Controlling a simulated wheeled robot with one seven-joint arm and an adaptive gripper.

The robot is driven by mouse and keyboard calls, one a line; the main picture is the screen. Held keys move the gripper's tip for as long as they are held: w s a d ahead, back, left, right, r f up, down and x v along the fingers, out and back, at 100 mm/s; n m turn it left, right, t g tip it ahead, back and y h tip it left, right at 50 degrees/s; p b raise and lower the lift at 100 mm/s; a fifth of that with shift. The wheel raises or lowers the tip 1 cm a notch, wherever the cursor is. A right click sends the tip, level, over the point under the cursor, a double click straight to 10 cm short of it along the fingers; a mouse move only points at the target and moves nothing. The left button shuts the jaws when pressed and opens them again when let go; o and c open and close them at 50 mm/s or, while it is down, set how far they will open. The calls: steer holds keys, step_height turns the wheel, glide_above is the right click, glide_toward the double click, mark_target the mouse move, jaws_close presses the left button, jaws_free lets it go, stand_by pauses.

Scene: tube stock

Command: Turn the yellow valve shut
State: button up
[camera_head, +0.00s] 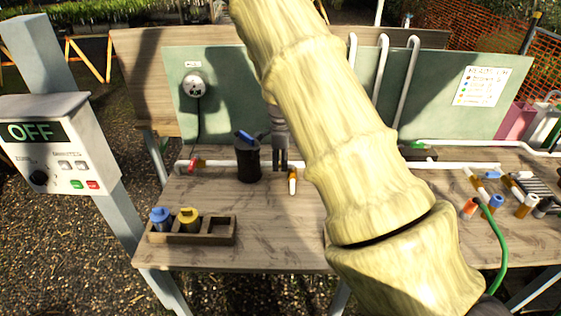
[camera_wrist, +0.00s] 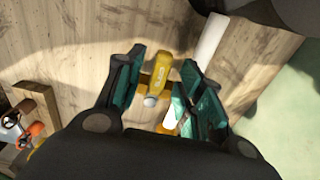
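The yellow valve (camera_wrist: 160,73) lies between my fingers in the wrist view, its yellow lever over a yellow body with a pale round knob. My gripper (camera_wrist: 159,76) is open, with teal-padded fingers on either side of the lever and a visible gap to it. In the head view my gripper (camera_head: 280,165) points down behind the table's middle, next to the valve's white pipe stub (camera_head: 292,186). There the lever is mostly hidden or too small to make out, and my arm covers the middle of the picture.
A dark cup (camera_head: 248,163) with a blue item stands just left of my gripper. A red valve (camera_head: 198,163) sits on the white pipe (camera_head: 222,166). A wooden rack (camera_head: 222,231) holds blue and yellow pieces at front left. More coloured valves and a green hose (camera_head: 502,255) are at right.

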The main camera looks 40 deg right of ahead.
step_height(320, 180, up, 12)
stand_by(0.6)
steer(key=shift+d, duration=0.1)
